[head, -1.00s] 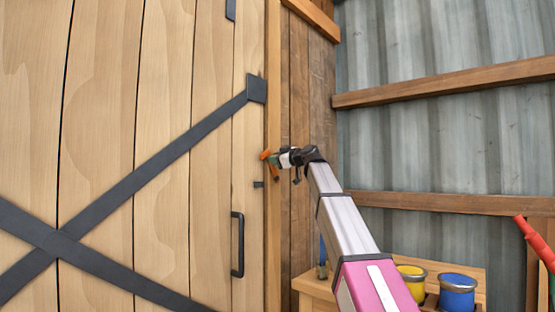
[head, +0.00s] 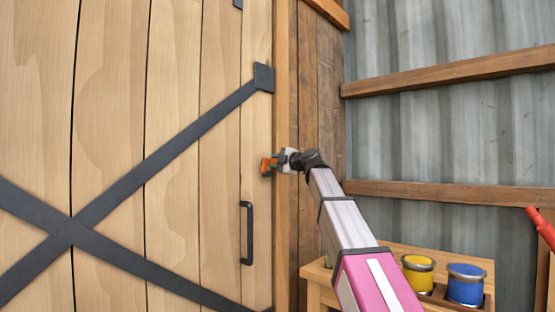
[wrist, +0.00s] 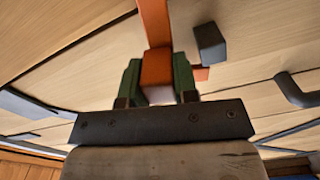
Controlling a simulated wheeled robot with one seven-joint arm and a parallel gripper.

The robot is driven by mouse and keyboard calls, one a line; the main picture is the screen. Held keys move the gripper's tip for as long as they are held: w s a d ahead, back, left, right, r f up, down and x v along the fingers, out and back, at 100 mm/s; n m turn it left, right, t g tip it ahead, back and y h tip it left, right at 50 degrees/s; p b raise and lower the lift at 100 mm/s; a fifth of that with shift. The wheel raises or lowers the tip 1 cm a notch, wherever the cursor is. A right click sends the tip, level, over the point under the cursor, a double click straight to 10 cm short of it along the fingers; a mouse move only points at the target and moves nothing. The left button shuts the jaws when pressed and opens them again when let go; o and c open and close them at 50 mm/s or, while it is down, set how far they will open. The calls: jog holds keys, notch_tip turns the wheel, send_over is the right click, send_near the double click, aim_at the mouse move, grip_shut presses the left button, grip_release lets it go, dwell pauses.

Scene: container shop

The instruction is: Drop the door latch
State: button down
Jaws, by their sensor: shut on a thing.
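The orange door latch (head: 266,165) is at the right edge of the plank door (head: 175,130), above the black handle. In the wrist view the orange latch bar (wrist: 155,25) runs up from between my green fingers. A small orange part shows beside a dark grey block (wrist: 210,44) on the door; whether it is seated in the block cannot be told. My gripper (head: 277,162) is shut on the latch, and it also shows in the wrist view (wrist: 157,72). In the head view, my gripper partly hides the latch.
The black door handle (head: 247,233) is below the latch, and it shows at right in the wrist view (wrist: 297,91). A wooden bench (head: 315,275) with a yellow can (head: 418,276) and a blue can (head: 466,287) is below my arm. A corrugated wall stands at right.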

jog(key=shift+s+a+f+n, duration=0.1)
jog(key=shift+s+f+n, duration=0.05)
jog(key=shift+f+n, duration=0.4)
jog(key=c, duration=0.9)
grip_release()
